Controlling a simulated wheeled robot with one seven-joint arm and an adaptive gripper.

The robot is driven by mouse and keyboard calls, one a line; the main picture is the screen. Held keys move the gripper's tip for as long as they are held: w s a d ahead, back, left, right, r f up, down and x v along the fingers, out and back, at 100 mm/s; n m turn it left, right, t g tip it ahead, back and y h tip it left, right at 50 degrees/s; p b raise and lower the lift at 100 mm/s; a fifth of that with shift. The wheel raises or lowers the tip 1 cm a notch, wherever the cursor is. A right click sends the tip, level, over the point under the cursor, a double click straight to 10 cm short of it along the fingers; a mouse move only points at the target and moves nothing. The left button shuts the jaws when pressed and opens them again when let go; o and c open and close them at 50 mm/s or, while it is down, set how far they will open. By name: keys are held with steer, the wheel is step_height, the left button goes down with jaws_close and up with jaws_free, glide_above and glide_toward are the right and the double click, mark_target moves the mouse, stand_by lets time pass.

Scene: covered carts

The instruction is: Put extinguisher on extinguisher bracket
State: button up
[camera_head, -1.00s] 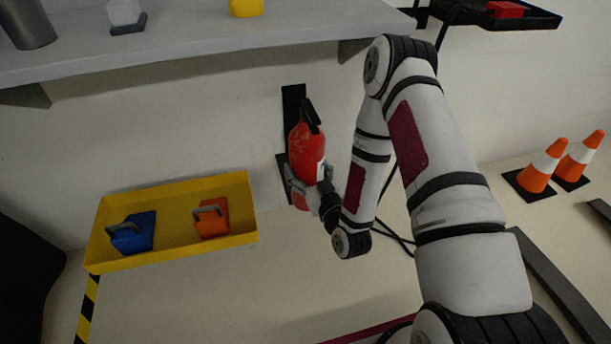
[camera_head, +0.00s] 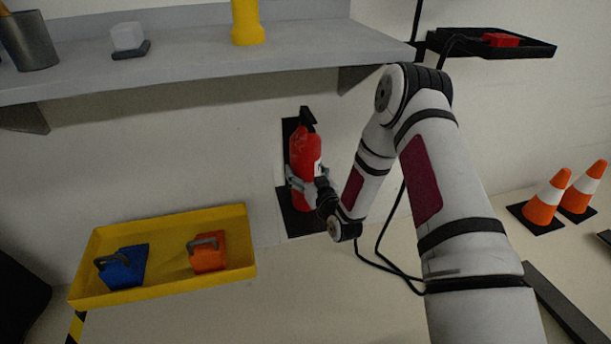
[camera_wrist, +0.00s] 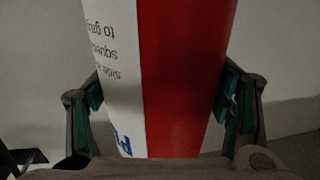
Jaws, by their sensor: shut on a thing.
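The red extinguisher (camera_head: 304,150) with a black top stands upright in my gripper (camera_head: 305,187), in front of the wall. My gripper is shut around its lower body. In the wrist view the extinguisher's red side and white label (camera_wrist: 118,70) fill the middle, with the fingers (camera_wrist: 160,100) on both sides. The black extinguisher bracket (camera_head: 300,224) has a back strip behind the extinguisher and a base plate below it. The extinguisher hides much of the bracket. I cannot tell whether its bottom touches the base plate.
A grey shelf (camera_head: 180,66) with a yellow object (camera_head: 246,22) juts out above. A yellow tray (camera_head: 170,285) with a blue item (camera_head: 123,268) and an orange item (camera_head: 208,254) lies to the left. Cones (camera_head: 548,200) and black cables (camera_head: 385,262) are to the right.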

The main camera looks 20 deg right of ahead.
steer(key=shift+f+b, duration=0.9)
steer(key=shift+f, duration=0.6)
steer(key=shift+r, duration=0.1)
steer(key=o, duration=2)
steer(key=shift+f, duration=0.3)
steer(key=shift+c, duration=0.2)
steer(key=shift+s+r, duration=0.1)
steer(key=shift+s, duration=0.05)
steer(key=s+d+p, duration=0.1)
steer(key=s+p, duration=0.2)
steer(key=s, duration=0.8)
steer(key=shift+s+d, duration=0.35)
steer(key=shift+d, duration=0.05)
steer(key=shift+w, duration=0.1)
